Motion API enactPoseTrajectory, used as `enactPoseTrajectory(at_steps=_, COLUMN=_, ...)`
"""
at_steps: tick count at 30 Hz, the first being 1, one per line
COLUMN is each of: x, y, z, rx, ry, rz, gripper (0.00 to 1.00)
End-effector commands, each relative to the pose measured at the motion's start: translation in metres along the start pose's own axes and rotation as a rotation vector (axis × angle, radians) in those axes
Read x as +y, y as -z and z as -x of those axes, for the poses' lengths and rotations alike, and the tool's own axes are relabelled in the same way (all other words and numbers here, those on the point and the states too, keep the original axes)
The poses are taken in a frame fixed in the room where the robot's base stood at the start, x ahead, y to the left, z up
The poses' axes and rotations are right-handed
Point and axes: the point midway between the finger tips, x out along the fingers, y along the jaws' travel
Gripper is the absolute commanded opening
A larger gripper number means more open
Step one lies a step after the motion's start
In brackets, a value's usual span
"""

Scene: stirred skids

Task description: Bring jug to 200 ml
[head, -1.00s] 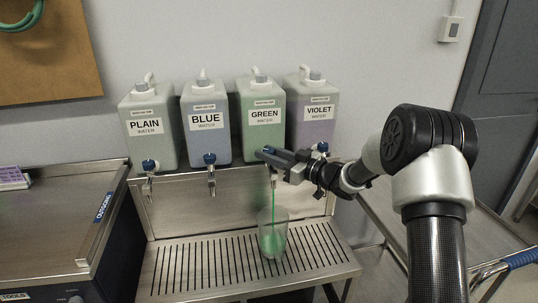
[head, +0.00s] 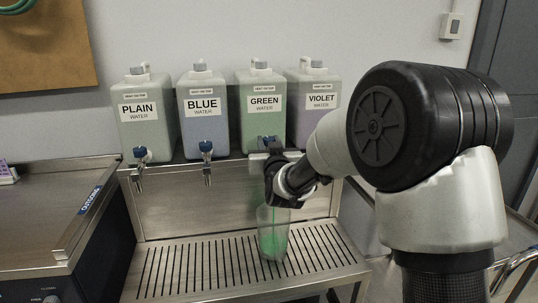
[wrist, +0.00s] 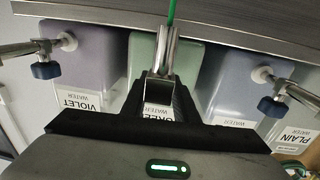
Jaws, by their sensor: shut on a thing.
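The clear jug (head: 266,243) stands upright on the slotted drip tray (head: 190,262) under the green water container (head: 262,95). Green liquid stands in it; I cannot read any scale marks. My gripper (head: 274,165) is shut on the green container's tap (wrist: 163,55), and it also shows in the wrist view (wrist: 160,88). The wrist view shows a green stream (wrist: 172,10) coming from the spout. In the head view, my gripper and wrist hide most of the tap and the stream.
The plain (head: 142,125), blue (head: 205,125) and violet (head: 322,90) water containers stand in the same row. The plain tap (head: 140,160) and blue tap (head: 207,155) have blue handles. A metal bench (head: 45,215) is at the left.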

Motion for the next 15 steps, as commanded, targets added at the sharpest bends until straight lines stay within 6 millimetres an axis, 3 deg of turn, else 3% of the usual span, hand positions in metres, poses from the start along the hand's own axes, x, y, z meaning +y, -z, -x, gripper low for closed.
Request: enactPoseTrajectory(at_steps=15, x=-0.0022, y=0.0009, z=-0.0005, rx=-0.002, ry=-0.263, rz=0.000, gripper=0.04)
